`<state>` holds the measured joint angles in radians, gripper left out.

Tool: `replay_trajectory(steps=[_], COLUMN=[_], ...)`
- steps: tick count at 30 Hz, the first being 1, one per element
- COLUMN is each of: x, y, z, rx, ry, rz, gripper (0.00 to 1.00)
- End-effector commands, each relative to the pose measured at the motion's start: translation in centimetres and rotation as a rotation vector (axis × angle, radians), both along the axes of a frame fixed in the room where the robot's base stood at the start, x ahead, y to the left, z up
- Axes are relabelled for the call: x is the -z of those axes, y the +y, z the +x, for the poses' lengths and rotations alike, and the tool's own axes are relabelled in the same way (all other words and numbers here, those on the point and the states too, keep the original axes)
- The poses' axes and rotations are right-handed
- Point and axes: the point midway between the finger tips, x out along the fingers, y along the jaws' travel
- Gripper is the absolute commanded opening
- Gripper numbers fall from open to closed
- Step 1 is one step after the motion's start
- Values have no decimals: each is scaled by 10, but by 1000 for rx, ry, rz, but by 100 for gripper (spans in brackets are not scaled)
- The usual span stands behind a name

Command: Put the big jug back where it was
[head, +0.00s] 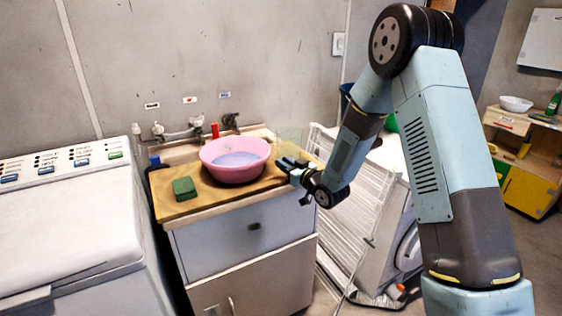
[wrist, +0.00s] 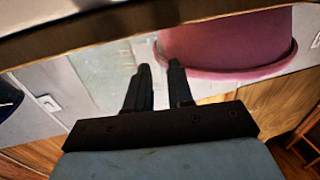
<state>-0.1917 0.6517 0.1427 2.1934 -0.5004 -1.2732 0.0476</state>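A clear, faintly greenish vessel, which looks like the big jug (head: 291,140), is at the back right of the wooden worktop (head: 185,207), beside the pink basin (head: 225,172). It is hard to make out against the wall. In the wrist view a pale translucent shape, likely the jug (wrist: 100,72), lies left of my fingers. My gripper (head: 285,163) is at the worktop's right edge, close to the jug's lower part; I cannot tell if they touch. In the wrist view my gripper (wrist: 159,66) has its fingers apart, with nothing clearly held between them.
The pink basin (wrist: 225,45) is close by my right finger in the wrist view and holds bluish water. A green sponge (head: 184,188) lies at the worktop's front left. Taps (head: 180,131) are on the wall behind. A white drying rack (head: 345,225) leans right of the cabinet.

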Motion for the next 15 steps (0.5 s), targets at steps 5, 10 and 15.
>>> replay_trajectory(steps=[5,10,15], x=[0,0,1], y=[-26,-45,-54], z=[-25,-43,-54], rx=[3,3,1], ry=[2,0,1], rz=[1,0,0], gripper=[22,22,22])
